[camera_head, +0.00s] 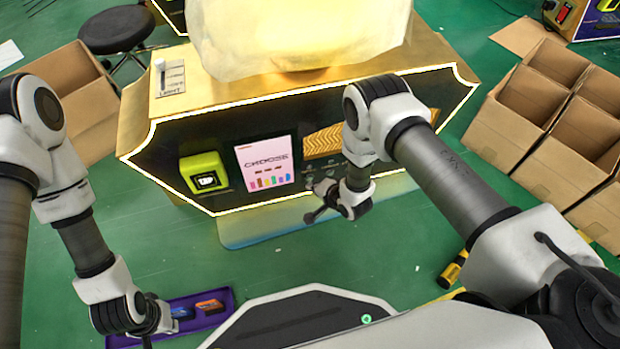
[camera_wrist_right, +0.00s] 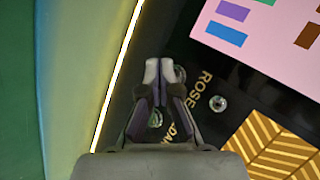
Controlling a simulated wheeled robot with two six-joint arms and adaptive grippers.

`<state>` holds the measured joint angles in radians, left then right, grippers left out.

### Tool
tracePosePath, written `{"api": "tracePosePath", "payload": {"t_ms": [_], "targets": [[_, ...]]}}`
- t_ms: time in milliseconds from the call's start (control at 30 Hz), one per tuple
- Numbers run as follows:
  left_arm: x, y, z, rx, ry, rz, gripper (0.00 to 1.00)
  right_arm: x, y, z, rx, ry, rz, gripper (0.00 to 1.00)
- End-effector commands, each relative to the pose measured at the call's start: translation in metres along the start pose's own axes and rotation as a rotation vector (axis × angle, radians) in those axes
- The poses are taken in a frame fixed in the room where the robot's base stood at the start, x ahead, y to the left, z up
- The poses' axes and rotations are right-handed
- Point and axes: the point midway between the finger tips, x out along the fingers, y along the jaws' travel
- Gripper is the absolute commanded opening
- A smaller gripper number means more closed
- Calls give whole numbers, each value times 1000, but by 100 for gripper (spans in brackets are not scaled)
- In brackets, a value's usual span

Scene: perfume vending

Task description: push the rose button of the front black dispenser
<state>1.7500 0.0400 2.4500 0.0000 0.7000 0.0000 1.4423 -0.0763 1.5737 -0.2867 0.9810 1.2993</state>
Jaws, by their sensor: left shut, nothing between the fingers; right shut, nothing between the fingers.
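The front black dispenser (camera_head: 225,125) has a gold body and a glowing white outline. In the right wrist view its black panel (camera_wrist_right: 262,95) carries a ROSE label (camera_wrist_right: 199,90). One round metal button (camera_wrist_right: 180,73) sits beside the label, close to the fingertips; another (camera_wrist_right: 218,103) is on the label's other side. I cannot tell for sure which belongs to ROSE. My right gripper (camera_head: 318,213) is shut and empty in front of the panel's lower part; its fingertips (camera_wrist_right: 159,67) cover some panel. Contact cannot be told. My left gripper (camera_head: 152,326) is shut and empty at the purple tray.
The purple tray (camera_head: 222,318) holds small cards. A yellow-green TAP reader (camera_head: 203,172) and a pink CHOOSE screen (camera_head: 266,164) are on the dispenser front. Cardboard boxes (camera_head: 545,115) stand at right, another box (camera_head: 75,90) at left.

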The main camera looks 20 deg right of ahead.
Motion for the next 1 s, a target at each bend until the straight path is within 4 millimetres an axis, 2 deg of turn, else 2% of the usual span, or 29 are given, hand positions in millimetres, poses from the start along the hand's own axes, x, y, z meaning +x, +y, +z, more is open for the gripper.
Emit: {"api": "tracePosePath", "payload": {"t_ms": [1000], "targets": [[5, 0, 0, 0, 0, 0, 0, 8, -5, -6, 0, 0, 0, 0]]}}
